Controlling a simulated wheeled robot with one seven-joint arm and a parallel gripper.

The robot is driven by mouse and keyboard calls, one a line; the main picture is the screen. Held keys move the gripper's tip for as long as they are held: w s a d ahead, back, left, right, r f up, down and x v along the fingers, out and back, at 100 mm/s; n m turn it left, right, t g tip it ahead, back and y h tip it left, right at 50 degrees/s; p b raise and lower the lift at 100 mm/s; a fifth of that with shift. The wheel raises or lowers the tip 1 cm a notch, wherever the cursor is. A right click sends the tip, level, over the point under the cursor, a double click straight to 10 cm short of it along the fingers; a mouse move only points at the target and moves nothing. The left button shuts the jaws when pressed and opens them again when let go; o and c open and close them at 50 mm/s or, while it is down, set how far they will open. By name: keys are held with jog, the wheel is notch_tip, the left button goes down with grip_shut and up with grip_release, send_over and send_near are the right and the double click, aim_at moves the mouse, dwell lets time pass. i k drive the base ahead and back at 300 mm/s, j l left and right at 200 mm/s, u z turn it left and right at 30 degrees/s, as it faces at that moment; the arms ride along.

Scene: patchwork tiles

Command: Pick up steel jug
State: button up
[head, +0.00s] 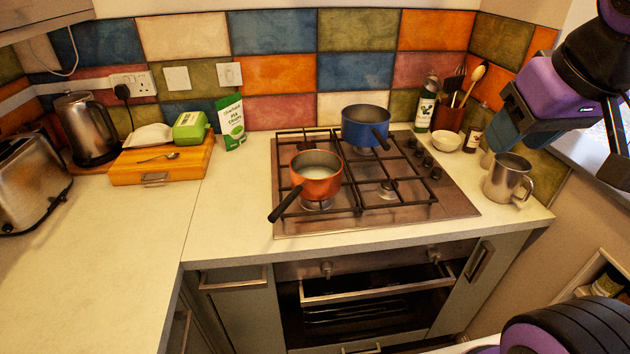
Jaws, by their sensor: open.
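The steel jug (506,178) stands upright on the worktop to the right of the hob, near the counter's right end. Its handle is on its right side, and its open top shows. My gripper (570,150), purple and black, is at the upper right of the head view. It is open, with nothing seen between its fingers. It appears above and to the right of the jug, apart from it. Part of my arm is cut off by the frame edge.
The hob (440,205) holds an orange saucepan (316,184) and a blue pot (362,127). A white bowl (446,141), dark bottles (473,132) and a utensil holder (447,117) stand behind the jug. The tiled wall (355,72) closes the back. Worktop is bare in front of the jug.

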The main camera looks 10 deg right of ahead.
aim_at(509, 171)
jog(key=i+z, duration=0.15)
jog(key=z, duration=0.2)
jog(key=i+z, duration=0.15)
jog(key=z, duration=0.25)
